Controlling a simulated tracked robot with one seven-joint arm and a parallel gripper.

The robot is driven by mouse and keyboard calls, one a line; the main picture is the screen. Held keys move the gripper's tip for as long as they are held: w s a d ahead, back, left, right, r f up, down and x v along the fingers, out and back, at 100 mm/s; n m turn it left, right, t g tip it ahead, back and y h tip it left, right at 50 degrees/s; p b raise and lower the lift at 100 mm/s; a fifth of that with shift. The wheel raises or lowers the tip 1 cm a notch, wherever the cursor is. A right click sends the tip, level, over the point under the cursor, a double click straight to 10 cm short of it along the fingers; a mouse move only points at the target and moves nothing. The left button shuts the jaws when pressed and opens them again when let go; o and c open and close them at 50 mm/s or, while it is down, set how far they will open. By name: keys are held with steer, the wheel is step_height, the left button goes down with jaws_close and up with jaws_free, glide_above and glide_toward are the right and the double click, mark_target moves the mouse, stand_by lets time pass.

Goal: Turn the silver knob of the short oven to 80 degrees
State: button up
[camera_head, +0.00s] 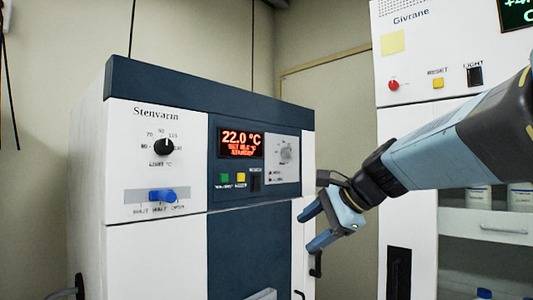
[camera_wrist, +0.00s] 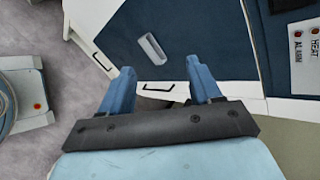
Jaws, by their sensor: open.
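The short oven (camera_head: 155,240), marked Stenvarin, stands at the left in the head view, white and dark blue. Its silver knob (camera_head: 286,152) sits on the grey panel right of the display (camera_head: 241,144), which reads 22.0 °C with smaller red lines below. A black knob (camera_head: 163,147) with a printed scale is on the white panel at the left. My gripper (camera_head: 310,227) is open and empty, below and to the right of the silver knob, apart from it. In the wrist view my gripper (camera_wrist: 158,82) has both blue fingers spread with nothing between them.
A blue slider (camera_head: 162,195) is below the black knob. Green, yellow and black buttons (camera_head: 240,180) are under the display. The taller Givrane cabinet (camera_head: 408,75) stands at the right, near my arm. A grey handle (camera_wrist: 152,48) shows in the wrist view.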

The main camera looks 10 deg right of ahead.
steer(key=w+d+r+m+t+y, duration=0.3)
steer(key=w+d+r+m+t, duration=0.15)
steer(key=w+r+m, duration=0.45)
steer(key=m+t+y, duration=0.1)
steer(key=m+t, duration=0.2)
steer(key=m, duration=0.2)
glide_toward(290, 151)
steer(key=shift+g, duration=0.25)
steer(key=x, duration=0.9)
steer(key=shift+w+r, duration=0.15)
steer(key=shift+w, duration=0.25)
steer(key=c, duration=1)
steer(key=shift+n, duration=0.4)
steer(key=shift+c, duration=0.2)
